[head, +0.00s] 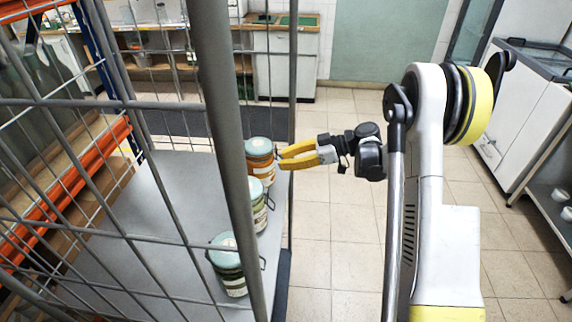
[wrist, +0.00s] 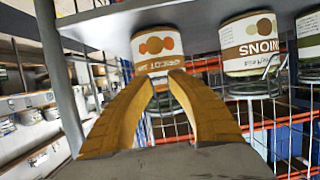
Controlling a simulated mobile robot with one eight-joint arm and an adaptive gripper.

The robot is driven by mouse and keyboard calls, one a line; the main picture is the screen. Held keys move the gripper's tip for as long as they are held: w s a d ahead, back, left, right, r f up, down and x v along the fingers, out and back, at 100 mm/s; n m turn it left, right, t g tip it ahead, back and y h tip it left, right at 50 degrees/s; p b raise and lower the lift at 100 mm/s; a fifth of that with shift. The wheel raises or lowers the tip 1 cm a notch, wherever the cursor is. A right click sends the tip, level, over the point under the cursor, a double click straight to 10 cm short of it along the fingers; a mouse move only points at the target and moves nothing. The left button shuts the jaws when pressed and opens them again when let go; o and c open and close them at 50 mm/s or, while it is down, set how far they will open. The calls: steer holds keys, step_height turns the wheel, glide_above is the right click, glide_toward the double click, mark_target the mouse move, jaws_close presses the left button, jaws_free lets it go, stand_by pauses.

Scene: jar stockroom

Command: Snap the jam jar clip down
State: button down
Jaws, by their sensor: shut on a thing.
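The jam jar (head: 262,168) stands upright at the cart shelf's right edge, with an orange fruit label and a pale blue lid (head: 259,146). It also shows upside down in the wrist view (wrist: 154,42), where the picture is inverted. My gripper (head: 281,158) reaches it from the right with its yellow fingers. In the wrist view the fingertips (wrist: 156,78) come together at the jar's front, shut on its clip. The clip itself is mostly hidden by the fingers, so its angle cannot be told.
An onion jar (head: 258,205) and another green-labelled jar (head: 232,278) stand nearer on the same grey shelf (head: 165,215). The cart's wire mesh and upright post (head: 228,150) stand in front and left. Tiled floor (head: 335,225) is clear to the right.

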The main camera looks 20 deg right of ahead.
steer(key=shift+a+f+y+b, duration=0.15)
steer(key=shift+f+y+b, duration=0.15)
steer(key=shift+y+b, duration=0.3)
steer(key=shift+t+y, duration=0.3)
steer(key=c, duration=1.2)
jaws_free()
steer(key=shift+w+a, duration=0.1)
steer(key=v, duration=1.2)
steer(key=shift+r, duration=0.1)
